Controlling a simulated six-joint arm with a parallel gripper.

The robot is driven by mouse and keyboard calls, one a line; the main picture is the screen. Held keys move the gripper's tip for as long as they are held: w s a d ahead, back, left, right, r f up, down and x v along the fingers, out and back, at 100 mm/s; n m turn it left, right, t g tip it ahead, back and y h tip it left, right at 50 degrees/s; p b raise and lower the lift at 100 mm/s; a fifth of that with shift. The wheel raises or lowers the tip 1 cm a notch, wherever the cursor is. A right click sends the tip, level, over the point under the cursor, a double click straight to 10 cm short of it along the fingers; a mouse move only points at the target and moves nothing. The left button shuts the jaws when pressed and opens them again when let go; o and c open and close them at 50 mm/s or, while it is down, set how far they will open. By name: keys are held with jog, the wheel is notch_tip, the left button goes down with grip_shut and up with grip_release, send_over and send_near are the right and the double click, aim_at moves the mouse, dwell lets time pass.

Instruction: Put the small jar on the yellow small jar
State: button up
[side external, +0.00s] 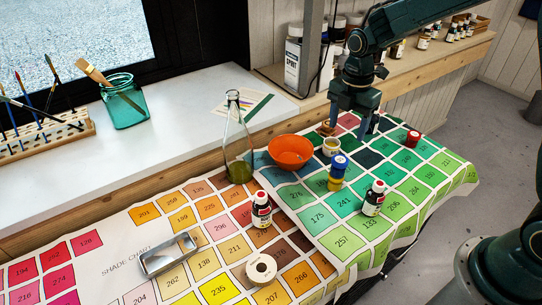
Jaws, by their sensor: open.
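A small cream-topped jar (331,147) stands just left of the fingers, and a small red-lidded jar (412,139) stands to the right.
An orange bowl (291,152) and a tall glass bottle (238,145) are left of the stack. The shade chart (455,170) is clear at right.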

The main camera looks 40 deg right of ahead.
jog(key=s+r+m+t, duration=0.3)
jog(key=s+r+m, duration=0.7)
jog(key=s+r, duration=0.25)
jog(key=s+r+m+t, duration=0.2)
jog(key=s+r+m, duration=0.1)
jog(key=s+m, duration=0.7)
jog(key=s+a, duration=0.1)
jog(key=s, duration=0.1)
jog(key=shift+s+t, duration=0.3)
jog(key=shift+s, duration=0.05)
jog(key=shift+c, duration=1.1)
jog(key=shift+w, duration=0.1)
